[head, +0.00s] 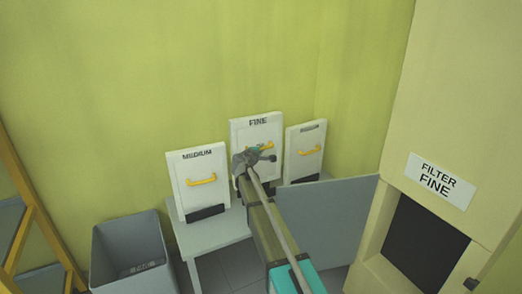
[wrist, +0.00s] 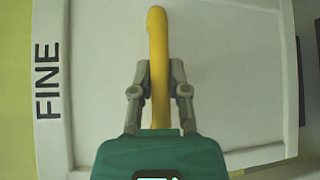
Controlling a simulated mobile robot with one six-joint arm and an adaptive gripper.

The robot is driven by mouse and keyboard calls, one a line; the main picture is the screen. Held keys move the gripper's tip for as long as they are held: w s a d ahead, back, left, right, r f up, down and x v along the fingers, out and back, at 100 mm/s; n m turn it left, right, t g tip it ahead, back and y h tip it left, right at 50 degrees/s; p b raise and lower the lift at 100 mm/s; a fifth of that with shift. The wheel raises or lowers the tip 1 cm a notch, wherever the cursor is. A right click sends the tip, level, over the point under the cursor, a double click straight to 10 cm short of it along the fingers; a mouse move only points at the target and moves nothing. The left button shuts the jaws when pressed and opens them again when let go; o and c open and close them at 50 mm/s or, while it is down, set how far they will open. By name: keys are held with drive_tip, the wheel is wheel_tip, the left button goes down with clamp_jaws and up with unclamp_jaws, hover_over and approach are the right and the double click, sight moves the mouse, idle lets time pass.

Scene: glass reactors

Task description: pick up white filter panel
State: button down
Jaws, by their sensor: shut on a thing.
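The white filter panel marked FINE (head: 243,127) stands upright on a low grey bench, in the middle of three panels. In the wrist view the same white panel (wrist: 220,70) fills most of the picture, with the word FINE at its left. Its yellow handle (wrist: 157,40) runs up between the fingers of my gripper (wrist: 158,92), which is shut on it. In the head view my gripper (head: 256,157) is in front of the panel and hides its lower part and much of the handle.
A MEDIUM panel (head: 197,165) stands to the left and another panel (head: 305,140) to the right on the bench (head: 210,236). A grey bin (head: 132,255) is at left. A beige cabinet labelled FILTER FINE (head: 441,182) has a dark opening (head: 420,245) at right. A grey board (head: 335,215) stands between.

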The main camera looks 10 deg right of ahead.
drive_tip(key=p, duration=0.8)
approach(266, 126)
drive_tip(key=shift+x, duration=2.25)
drive_tip(key=shift+s+r, duration=0.1)
drive_tip(key=shift+s, duration=0.05)
drive_tip(key=s+d+r+p, duration=0.1)
drive_tip(key=s+d, duration=0.1)
drive_tip(key=s, duration=0.5)
drive_tip(key=s+d+r+p, duration=0.2)
drive_tip(key=s, duration=0.6)
drive_tip(key=shift+d, duration=0.2)
